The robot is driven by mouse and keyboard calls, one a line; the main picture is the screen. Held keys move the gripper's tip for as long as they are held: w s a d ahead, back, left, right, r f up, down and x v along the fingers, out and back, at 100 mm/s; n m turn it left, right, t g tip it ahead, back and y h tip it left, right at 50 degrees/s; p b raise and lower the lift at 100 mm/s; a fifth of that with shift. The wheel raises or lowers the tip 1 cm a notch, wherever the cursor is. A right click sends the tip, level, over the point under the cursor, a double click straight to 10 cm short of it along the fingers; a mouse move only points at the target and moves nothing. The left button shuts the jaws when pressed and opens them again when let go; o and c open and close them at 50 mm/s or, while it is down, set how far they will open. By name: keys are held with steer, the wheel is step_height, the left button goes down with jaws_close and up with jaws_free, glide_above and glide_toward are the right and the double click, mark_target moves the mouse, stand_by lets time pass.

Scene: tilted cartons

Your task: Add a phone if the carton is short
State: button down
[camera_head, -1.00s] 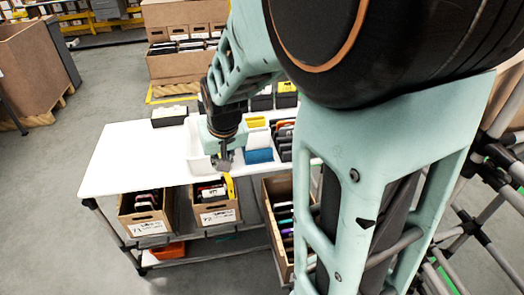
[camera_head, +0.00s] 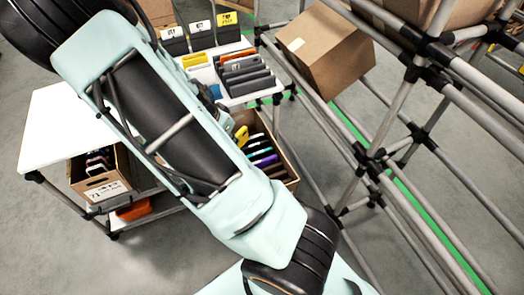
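A brown carton (camera_head: 286,152) by the table's lower level holds a row of phones in several colours, including purple and teal. A yellow phone (camera_head: 241,135) stands at its far left part, higher than the others. My arm crosses in front and hides the carton's left side. My gripper is almost wholly hidden behind the arm near the yellow phone, so its fingers and any hold on the phone cannot be made out. Another brown carton (camera_head: 101,187) with dark phones and a white label stands on the lower shelf at left.
Black bins (camera_head: 201,36) stand behind. A closed carton (camera_head: 325,50) sits tilted on the pipe rack (camera_head: 400,110) at right. Grey floor is open at lower left.

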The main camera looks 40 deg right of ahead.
steer(key=s+d+f+m+g+b, duration=0.2)
steer(key=s+d+f+m, duration=0.35)
steer(key=d+f, duration=0.3)
steer(key=shift+m, duration=0.45)
steer(key=shift+w+d+f+b, duration=0.1)
steer(key=shift+f+b, duration=1.25)
steer(key=shift+f, duration=0.4)
steer(key=shift+w+d+f+b, duration=0.1)
steer(key=shift+w+f+b, duration=0.05)
steer(key=shift+f+b, duration=1.45)
steer(key=shift+w+d+f+b, duration=0.1)
steer(key=shift+f+b, duration=1.05)
steer(key=shift+f, duration=0.8)
steer(key=shift+f, duration=0.25)
steer(key=c, duration=1.9)
jaws_free()
steer(key=v, duration=1.2)
steer(key=shift+w, duration=0.2)
